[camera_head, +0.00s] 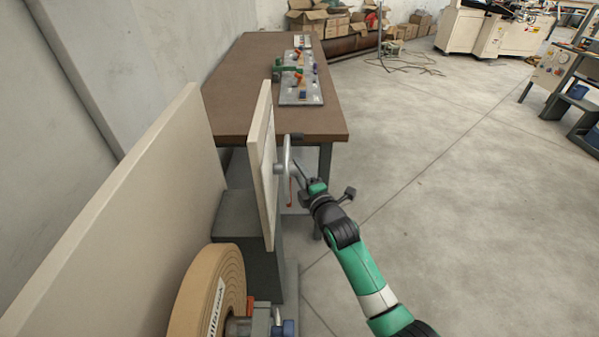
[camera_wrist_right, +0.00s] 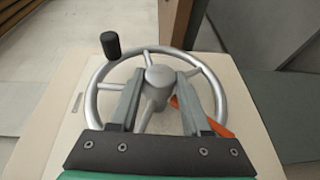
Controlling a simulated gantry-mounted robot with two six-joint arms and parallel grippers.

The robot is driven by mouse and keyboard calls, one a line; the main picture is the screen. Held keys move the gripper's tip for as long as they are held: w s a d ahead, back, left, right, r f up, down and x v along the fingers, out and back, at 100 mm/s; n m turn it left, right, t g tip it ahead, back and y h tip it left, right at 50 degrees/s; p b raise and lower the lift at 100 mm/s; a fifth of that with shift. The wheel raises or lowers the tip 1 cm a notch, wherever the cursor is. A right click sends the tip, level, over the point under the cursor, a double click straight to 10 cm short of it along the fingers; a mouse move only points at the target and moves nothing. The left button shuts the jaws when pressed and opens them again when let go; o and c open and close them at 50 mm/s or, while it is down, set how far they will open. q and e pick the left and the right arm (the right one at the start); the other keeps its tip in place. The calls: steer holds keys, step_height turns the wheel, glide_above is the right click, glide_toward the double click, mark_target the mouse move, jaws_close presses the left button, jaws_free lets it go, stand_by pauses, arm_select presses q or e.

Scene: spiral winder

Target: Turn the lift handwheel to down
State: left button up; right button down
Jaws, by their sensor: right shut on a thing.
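The lift handwheel (camera_head: 287,153) shows nearly edge-on in the head view, on the right face of an upright beige panel (camera_head: 262,150). In the right wrist view the grey metal handwheel (camera_wrist_right: 93,88) faces me, with a hub, spokes and a black knob (camera_wrist_right: 110,45) at its upper left. An orange-red pointed piece (camera_wrist_right: 215,127) shows behind its lower right. My right gripper (camera_head: 299,172) is at the wheel, also seen in the right wrist view (camera_wrist_right: 157,85). Its fingers lie over the wheel around the hub and lower spoke, shut on the wheel. My left gripper is not in view.
A brown table (camera_head: 235,95) with metal plates and small coloured parts stands behind the panel. A cardboard roll (camera_head: 212,290) is in front, beside a large beige board (camera_head: 120,220). Open concrete floor (camera_head: 450,200) lies to the right.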

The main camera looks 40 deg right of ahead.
steer(key=f+n+t+b, duration=0.1)
steer(key=t+b, duration=0.1)
steer(key=b, duration=0.3)
steer(key=shift+f+h, duration=0.15)
steer(key=shift+h, duration=0.15)
steer(key=shift+a+r+n+t, duration=0.1)
steer(key=shift+r+n+t, duration=0.2)
steer(key=shift+t, duration=0.2)
steer(key=shift+d+t, duration=0.2)
steer(key=shift+t, duration=0.3)
steer(key=shift+f+n+t, duration=0.1)
steer(key=shift+n+t, duration=0.4)
steer(key=shift+a, duration=0.1)
